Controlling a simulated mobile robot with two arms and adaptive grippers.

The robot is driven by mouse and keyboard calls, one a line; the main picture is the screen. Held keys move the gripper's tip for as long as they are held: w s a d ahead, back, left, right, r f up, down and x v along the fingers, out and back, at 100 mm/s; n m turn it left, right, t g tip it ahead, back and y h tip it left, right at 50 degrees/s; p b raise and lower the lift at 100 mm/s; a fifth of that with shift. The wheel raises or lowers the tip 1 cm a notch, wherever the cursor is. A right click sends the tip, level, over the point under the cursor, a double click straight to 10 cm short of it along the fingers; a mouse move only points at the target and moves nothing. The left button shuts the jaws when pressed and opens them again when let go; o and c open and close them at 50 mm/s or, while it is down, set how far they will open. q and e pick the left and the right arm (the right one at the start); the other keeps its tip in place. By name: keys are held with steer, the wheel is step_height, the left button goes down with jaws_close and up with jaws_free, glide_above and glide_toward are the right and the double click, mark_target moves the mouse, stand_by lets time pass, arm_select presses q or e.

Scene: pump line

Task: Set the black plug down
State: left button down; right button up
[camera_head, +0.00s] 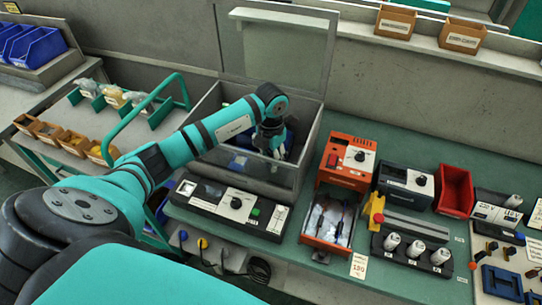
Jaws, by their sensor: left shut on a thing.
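My left gripper (274,147) reaches down into the open grey box (285,178) on the bench, under its raised clear lid (280,55). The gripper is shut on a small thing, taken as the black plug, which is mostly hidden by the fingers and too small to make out. A blue part (238,163) shows inside the box to the left of the gripper. I cannot tell whether the held thing touches the box floor. My right gripper is not in view.
In front of the box lies a black-and-white control unit (228,205). To the right stand an orange device (347,162), an orange tray (328,222) and a red bin (454,190). A coiled black cable (259,270) hangs below the bench front. Brown bins (70,142) stand left.

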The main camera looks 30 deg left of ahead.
arm_select(q)
steer(key=shift+f, duration=0.25)
steer(key=c, duration=1.3)
jaws_free()
steer(key=o, duration=0.3)
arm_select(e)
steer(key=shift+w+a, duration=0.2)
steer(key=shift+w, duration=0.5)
arm_select(q)
steer(key=shift+r, duration=0.1)
